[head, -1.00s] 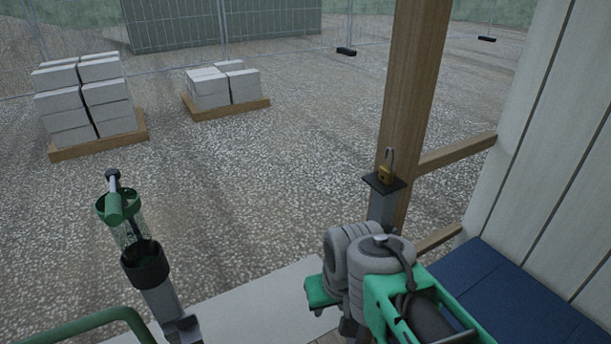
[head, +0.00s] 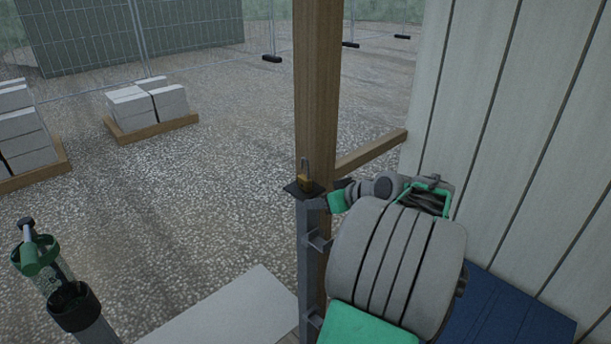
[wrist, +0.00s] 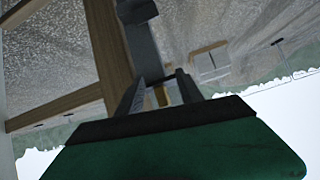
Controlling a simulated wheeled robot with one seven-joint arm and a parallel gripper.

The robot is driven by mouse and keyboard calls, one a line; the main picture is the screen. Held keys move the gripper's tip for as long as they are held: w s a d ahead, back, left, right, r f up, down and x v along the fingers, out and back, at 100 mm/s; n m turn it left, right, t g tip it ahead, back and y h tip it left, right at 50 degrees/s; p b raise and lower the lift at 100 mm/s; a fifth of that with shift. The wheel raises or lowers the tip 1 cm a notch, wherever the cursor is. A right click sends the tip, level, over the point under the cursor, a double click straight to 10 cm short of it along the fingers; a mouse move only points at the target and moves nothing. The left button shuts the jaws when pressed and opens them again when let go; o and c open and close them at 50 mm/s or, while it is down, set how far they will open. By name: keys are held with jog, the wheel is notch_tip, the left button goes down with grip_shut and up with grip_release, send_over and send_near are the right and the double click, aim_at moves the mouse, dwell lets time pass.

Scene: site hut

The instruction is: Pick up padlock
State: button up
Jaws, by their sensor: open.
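The padlock (head: 306,181) is brass-coloured with a raised grey shackle. It stands upright on a small dark plate (head: 290,189) on top of a grey post, beside a wooden column. My gripper (head: 340,190) is just right of the plate in the head view, its fingers small and partly hidden by my arm. In the wrist view my gripper (wrist: 161,77) is open, with its two dark fingers apart. A yellowish part of the padlock (wrist: 161,96) shows between them; I cannot tell whether they touch it.
The wooden column (head: 317,90) rises close behind the padlock, with a wooden rail (head: 372,152) running right to the pale plank wall (head: 510,130). A blue bench pad (head: 510,315) is at lower right. A holder with a green-topped tool (head: 35,260) stands at left.

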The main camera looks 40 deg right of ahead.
aim_at(310, 182)
notch_tip(310, 182, up, 5)
jog(key=d+n+t, duration=0.2)
jog(key=p+x, duration=0.1)
jog(key=x, duration=0.4)
jog(key=p+x, duration=0.1)
jog(key=x, duration=0.2)
jog(key=shift+a+p, duration=0.3)
jog(key=shift+a, duration=0.05)
jog(key=shift+s, duration=0.15)
grip_shut()
